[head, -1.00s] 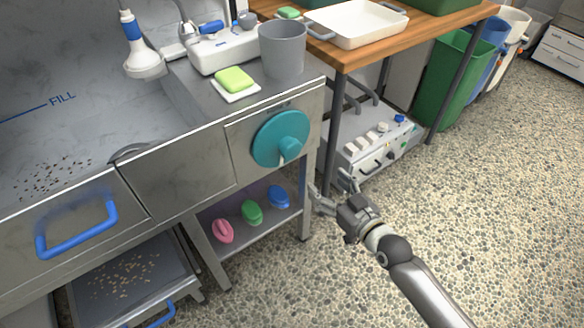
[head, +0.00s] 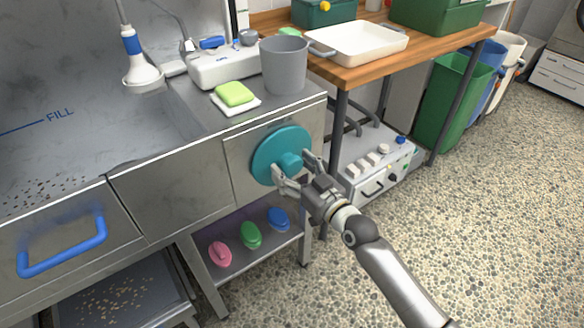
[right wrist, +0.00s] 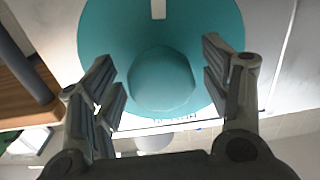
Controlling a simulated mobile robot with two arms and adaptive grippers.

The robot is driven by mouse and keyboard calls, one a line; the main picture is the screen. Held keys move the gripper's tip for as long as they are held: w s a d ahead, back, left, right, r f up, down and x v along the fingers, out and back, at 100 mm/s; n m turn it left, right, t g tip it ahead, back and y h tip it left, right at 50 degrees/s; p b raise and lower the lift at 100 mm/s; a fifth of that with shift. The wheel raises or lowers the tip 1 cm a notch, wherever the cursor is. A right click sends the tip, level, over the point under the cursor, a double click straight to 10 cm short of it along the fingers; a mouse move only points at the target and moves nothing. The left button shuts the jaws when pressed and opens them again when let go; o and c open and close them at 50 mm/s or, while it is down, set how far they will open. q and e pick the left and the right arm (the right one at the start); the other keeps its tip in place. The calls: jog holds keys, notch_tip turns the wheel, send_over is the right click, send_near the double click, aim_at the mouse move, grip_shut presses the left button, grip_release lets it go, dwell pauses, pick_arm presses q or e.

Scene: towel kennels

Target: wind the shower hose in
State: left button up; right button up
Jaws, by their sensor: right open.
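A teal round reel wheel (head: 268,146) with a protruding knob (head: 290,162) is on the front panel of the steel tub unit. In the right wrist view the knob (right wrist: 162,82) sits between the open fingers, with space on both sides. My right gripper (head: 296,168) is open at the knob; in the right wrist view it also shows (right wrist: 165,90). The shower head (head: 143,76), white with a blue band, hangs over the tub at the upper left, its grey hose (head: 121,10) running up. My left gripper is not in view.
A grey bucket (head: 285,66) and a green sponge (head: 234,93) stand on the ledge above the wheel. Brushes in pink, green (head: 251,235) and blue lie on the shelf below. A wooden table (head: 370,68) is to the right.

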jog(key=shift+w+a, duration=0.2)
jog(key=shift+w, duration=0.1)
jog(key=shift+c, duration=0.4)
jog(key=c, duration=1.4)
jog(key=shift+o, duration=0.2)
